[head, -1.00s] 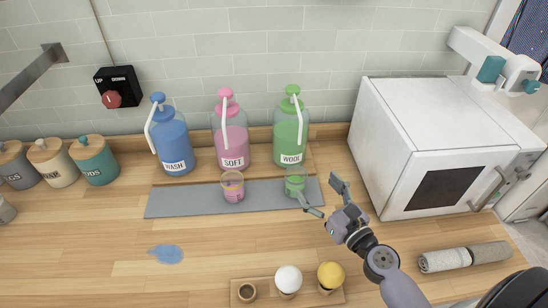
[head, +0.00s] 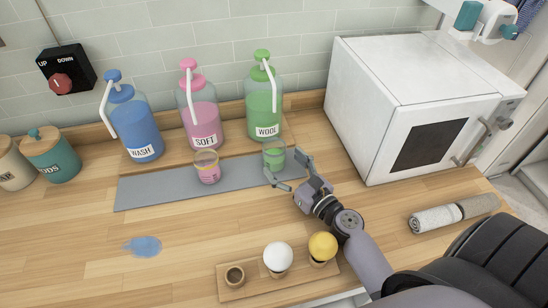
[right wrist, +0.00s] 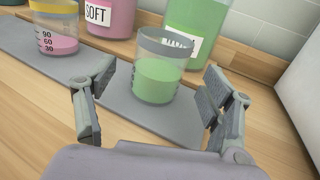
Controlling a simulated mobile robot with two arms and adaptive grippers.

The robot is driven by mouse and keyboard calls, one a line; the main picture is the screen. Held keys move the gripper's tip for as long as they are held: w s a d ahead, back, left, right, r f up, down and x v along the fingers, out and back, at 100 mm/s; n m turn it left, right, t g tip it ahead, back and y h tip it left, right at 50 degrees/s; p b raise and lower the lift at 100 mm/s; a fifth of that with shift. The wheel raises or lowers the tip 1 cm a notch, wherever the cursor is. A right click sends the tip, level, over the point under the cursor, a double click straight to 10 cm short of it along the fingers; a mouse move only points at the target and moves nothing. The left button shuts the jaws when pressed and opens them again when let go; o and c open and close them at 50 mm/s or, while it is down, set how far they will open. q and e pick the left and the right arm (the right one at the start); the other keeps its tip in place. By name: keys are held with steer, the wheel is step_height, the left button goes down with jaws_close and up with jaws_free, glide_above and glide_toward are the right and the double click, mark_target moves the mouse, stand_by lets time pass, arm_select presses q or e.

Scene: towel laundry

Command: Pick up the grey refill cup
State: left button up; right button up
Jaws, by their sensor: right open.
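The refill cup with a grey band (right wrist: 160,68) is clear, holds green liquid and stands upright on the grey mat; it also shows in the head view (head: 274,154), in front of the WOOL bottle (head: 264,98). My right gripper (head: 288,168) is open and empty, just to the front right of this cup. In the right wrist view its fingers (right wrist: 157,92) are spread to the left and right of the cup, with the cup between and slightly beyond the tips. A second cup with a yellow band (head: 207,168) and pink liquid stands to the left. My left gripper is not in view.
The grey mat (head: 150,190) lies before the WASH bottle (head: 137,120) and SOFT bottle (head: 200,115). A white microwave-like box (head: 375,90) stands right. A wooden holder (head: 230,290) with balls is in front. A blue puddle (head: 143,246) lies left.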

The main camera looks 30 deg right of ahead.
mark_target(268, 148)
steer(key=shift+w+a+p, duration=0.2)
steer(key=shift+w+p, duration=0.1)
steer(key=shift+w, duration=1)
steer(key=shift+w+a+p, duration=0.15)
steer(key=shift+w+p, duration=0.15)
steer(key=shift+w, duration=1)
steer(key=shift+s, duration=0.1)
steer(key=shift+c, duration=0.5)
steer(key=c, duration=1.1)
